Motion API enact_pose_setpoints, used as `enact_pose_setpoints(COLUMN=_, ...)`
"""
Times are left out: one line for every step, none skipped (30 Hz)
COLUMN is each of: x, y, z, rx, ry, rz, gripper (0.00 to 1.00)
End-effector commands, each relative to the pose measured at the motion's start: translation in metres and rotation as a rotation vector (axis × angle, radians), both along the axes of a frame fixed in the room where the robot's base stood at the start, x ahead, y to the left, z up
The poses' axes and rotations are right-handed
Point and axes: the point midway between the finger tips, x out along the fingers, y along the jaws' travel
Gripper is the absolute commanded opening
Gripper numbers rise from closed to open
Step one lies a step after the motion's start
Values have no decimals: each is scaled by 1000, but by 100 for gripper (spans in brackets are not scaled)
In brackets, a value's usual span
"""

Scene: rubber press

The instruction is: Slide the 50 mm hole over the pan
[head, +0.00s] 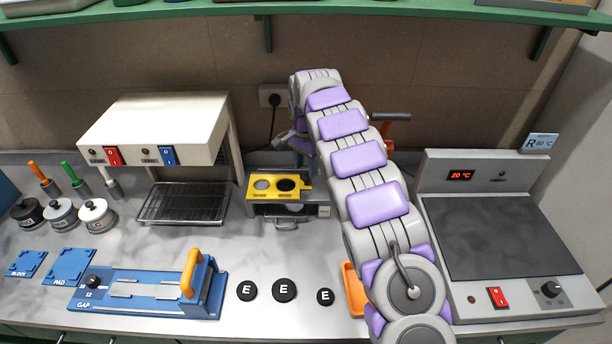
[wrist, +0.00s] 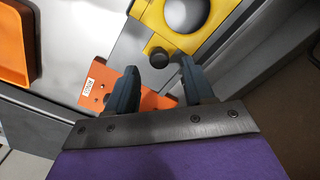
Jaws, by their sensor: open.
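The yellow slide plate (head: 273,195) lies on top of a small grey stand (head: 262,210) in the middle of the bench. It has a light hole (head: 262,184) at left and a dark one (head: 288,185) at right. I cannot read any hole size, and I cannot tell the pan apart. In the wrist view the yellow plate (wrist: 156,20) shows one round pale opening (wrist: 186,12) and a black knob (wrist: 160,55) at its near end. My gripper (wrist: 158,68) is open, its two fingers on either side of the knob. Contact with it cannot be told.
An orange labelled plate (wrist: 145,101) lies below the fingers in the wrist view. An orange tray (head: 351,292) is beside my arm. A hot plate (head: 500,240) stands right, a white heater (head: 155,128) left. Several black E discs (head: 284,290) and a blue jig (head: 140,303) lie in front.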

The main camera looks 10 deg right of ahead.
Motion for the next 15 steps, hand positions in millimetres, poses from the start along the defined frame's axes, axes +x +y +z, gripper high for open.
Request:
enact_pose_setpoints(x=-1, y=-1, z=-10, rx=0, ry=5, rz=-2, gripper=52)
enact_pose_setpoints(x=-1, y=-1, z=-14, rx=1, ry=4, rz=-2, gripper=52)
enact_pose_setpoints(x=-1, y=-1, z=-18, rx=1, ry=3, rz=-2, gripper=52)
enact_pose_setpoints(x=0, y=-1, z=-21, rx=2, ry=1, rz=-1, gripper=52)
enact_pose_setpoints(x=0, y=0, z=-23, rx=1, ry=0, rz=-1, gripper=52)
enact_pose_setpoints(x=0, y=0, z=-26, rx=1, ry=-2, rz=-1, gripper=52)
enact_pose_setpoints(x=0, y=0, z=-28, rx=1, ry=-2, rz=-1, gripper=52)
enact_pose_setpoints(x=0, y=0, z=-29, rx=1, ry=-2, rz=0, gripper=52)
enact_pose_setpoints(x=0, y=0, z=-31, rx=1, ry=-2, rz=0, gripper=52)
enact_pose_setpoints(x=0, y=0, z=-31, rx=1, ry=-2, rz=0, gripper=52)
enact_pose_setpoints(x=0, y=0, z=-32, rx=0, ry=-2, rz=0, gripper=52)
enact_pose_setpoints(x=0, y=0, z=-32, rx=0, ry=-2, rz=0, gripper=52)
enact_pose_setpoints(x=0, y=0, z=-32, rx=0, ry=-2, rz=0, gripper=52)
enact_pose_setpoints(x=0, y=0, z=-32, rx=1, ry=-2, rz=0, gripper=52)
enact_pose_setpoints(x=0, y=0, z=-32, rx=1, ry=-2, rz=0, gripper=52)
